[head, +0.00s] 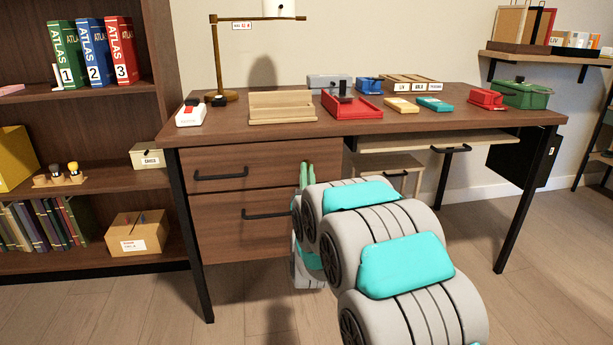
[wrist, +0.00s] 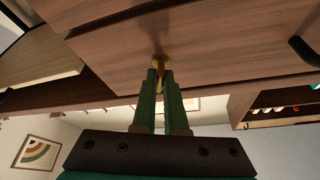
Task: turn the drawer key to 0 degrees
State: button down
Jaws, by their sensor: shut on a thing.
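The drawer key (wrist: 161,64) is a small brass piece at the face of a brown wooden drawer (wrist: 200,40) in the wrist view. My gripper (wrist: 160,78) has green fingers, and they are shut on the key, covering most of it. The exact angle of the key is hard to read. In the head view my gripper (head: 307,170) shows as green finger tips in front of the right part of the desk drawers (head: 240,165). My grey and teal arm hides the key there.
The desk top (head: 290,130) holds a wooden tray (head: 282,106), a red tray (head: 350,108) and several small items. Black drawer handles (head: 221,175) stick out from the drawers. A bookshelf (head: 100,185) stands at the left. The floor right of my arm is open.

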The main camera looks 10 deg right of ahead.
jog(key=shift+d+f+n+y+b, duration=0.1)
jog(key=shift+n+y+b, duration=0.1)
jog(key=shift+n+y, duration=0.9)
jog(key=shift+d+n+y+b, duration=0.15)
jog(key=shift+n+y, duration=0.25)
jog(key=shift+n, duration=1.4)
jog(key=shift+a, duration=0.15)
jog(key=c, duration=1)
grip_release()
jog(key=shift+o, duration=0.2)
